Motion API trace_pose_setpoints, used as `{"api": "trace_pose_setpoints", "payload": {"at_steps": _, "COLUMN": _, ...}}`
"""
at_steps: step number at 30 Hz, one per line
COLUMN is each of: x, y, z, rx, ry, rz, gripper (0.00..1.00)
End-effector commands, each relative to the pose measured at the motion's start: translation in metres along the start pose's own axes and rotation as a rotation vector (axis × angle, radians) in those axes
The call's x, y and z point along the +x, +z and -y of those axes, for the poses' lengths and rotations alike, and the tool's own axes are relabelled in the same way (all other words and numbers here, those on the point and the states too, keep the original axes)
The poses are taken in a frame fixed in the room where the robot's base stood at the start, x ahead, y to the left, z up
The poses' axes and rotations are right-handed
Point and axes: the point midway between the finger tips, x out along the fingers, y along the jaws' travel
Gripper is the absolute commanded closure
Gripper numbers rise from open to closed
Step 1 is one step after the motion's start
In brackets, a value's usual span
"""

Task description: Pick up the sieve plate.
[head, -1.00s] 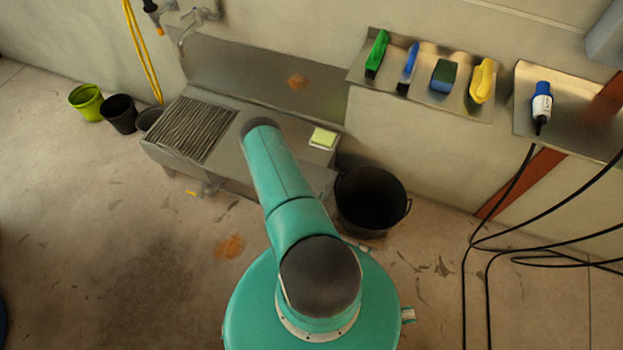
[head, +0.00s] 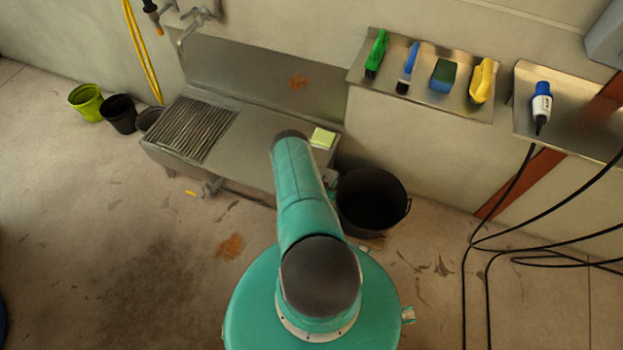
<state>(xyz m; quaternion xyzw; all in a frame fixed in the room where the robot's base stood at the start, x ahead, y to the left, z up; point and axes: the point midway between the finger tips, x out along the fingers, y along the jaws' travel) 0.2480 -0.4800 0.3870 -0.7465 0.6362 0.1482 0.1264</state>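No thing that I can name for sure as the sieve plate shows in the head view. A dark slatted grate (head: 194,128) lies over the left part of the steel sink unit (head: 247,137); I cannot tell whether it is the sieve plate. My teal arm reaches up from the bottom middle, its visible end in front of the sink's right part. My gripper is not in view, hidden beyond or beneath the arm.
A black bucket (head: 371,202) stands on the floor right of the sink. A yellow-green sponge (head: 322,138) lies on the sink's right end. A wall shelf (head: 421,93) holds brushes. Black cables (head: 487,275) hang at right.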

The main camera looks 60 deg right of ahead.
Motion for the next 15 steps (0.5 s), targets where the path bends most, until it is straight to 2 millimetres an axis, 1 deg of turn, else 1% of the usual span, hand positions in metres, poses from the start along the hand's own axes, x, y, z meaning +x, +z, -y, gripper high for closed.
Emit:
{"api": "trace_pose_setpoints", "payload": {"at_steps": 1, "x": 0.0065, "y": 0.0007, "z": -0.0004, "rx": 0.002, "ry": 0.001, "rz": 0.0, "gripper": 0.66}}
{"api": "trace_pose_setpoints", "payload": {"at_steps": 4, "x": 0.0142, "y": 0.0002, "z": 0.0002, "rx": 0.001, "ry": 0.0, "rz": 0.0, "gripper": 0.66}}
{"api": "trace_pose_setpoints", "payload": {"at_steps": 11, "x": 0.0156, "y": 0.0001, "z": 0.0004, "rx": 0.0, "ry": -0.001, "rz": 0.001, "gripper": 0.66}}
{"api": "trace_pose_setpoints", "payload": {"at_steps": 15, "x": 0.0154, "y": 0.0001, "z": 0.0004, "rx": 0.0, "ry": -0.001, "rz": 0.001, "gripper": 0.93}}
